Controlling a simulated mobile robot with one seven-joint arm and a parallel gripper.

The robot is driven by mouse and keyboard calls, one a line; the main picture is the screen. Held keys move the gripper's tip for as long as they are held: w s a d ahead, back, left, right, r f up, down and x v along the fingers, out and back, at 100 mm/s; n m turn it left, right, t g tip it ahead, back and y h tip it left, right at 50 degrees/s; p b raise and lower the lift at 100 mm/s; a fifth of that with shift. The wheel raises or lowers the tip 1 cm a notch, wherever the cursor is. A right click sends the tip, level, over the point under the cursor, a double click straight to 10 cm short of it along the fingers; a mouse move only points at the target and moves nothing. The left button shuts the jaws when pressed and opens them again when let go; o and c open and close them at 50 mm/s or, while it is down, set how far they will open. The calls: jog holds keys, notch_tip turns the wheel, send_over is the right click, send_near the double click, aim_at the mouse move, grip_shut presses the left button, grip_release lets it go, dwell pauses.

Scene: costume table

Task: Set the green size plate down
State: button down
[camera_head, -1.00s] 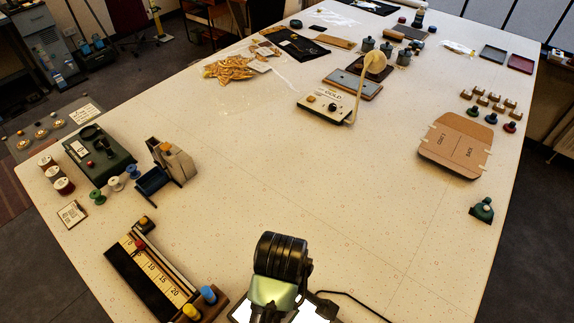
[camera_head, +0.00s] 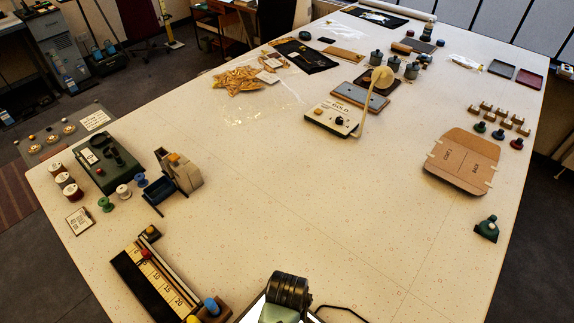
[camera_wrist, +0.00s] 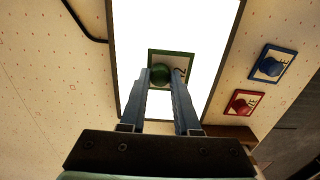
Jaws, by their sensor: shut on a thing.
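The green size plate (camera_wrist: 185,58) is a small square with a round green knob and a pale label showing a 2. My gripper (camera_wrist: 159,73) is shut on its knob in the wrist view. The plate appears over the bright white panel (camera_wrist: 200,20), which has a dark frame. I cannot tell whether the plate touches the panel or hangs just above it. In the head view my wrist hides the plate and my fingertips; only a strip of the panel shows at the bottom edge.
A blue plate (camera_wrist: 279,63) and a red plate (camera_wrist: 244,103), each with a knob, lie right of the panel. A black cable (camera_wrist: 82,25) runs at its left. A ruler board (camera_head: 155,282) stands at the head view's lower left.

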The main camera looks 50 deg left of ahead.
jog(key=shift+f, duration=0.1)
jog(key=c, duration=0.6)
grip_release()
jog(key=shift+c, duration=0.2)
notch_tip(320, 180, up, 12)
jog(key=shift+w, duration=0.1)
